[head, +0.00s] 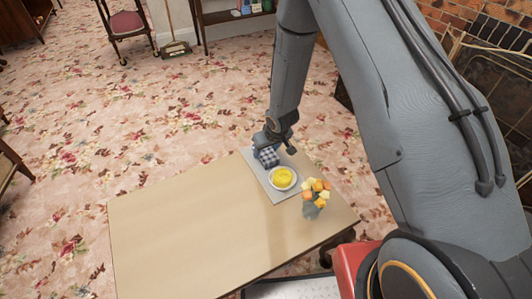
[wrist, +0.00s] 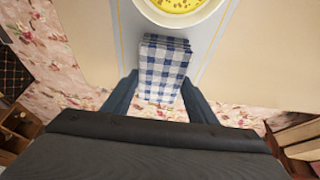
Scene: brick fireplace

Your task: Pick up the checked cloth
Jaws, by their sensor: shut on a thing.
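The checked cloth (wrist: 163,66) is blue and white and folded into a thick pad. In the wrist view it lies between the two fingers of my gripper (wrist: 158,98), which are shut on it from both sides. In the head view the cloth (head: 268,157) shows at the far end of a grey placemat (head: 262,172), under my gripper (head: 274,146). I cannot tell whether the cloth touches the mat or is slightly above it.
A white plate (head: 292,184) with yellow food stands on the mat close to the cloth. A vase of orange and yellow flowers (head: 316,196) stands to its right. The left part of the wooden table (head: 180,230) is bare. A brick fireplace (head: 490,40) is at the right.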

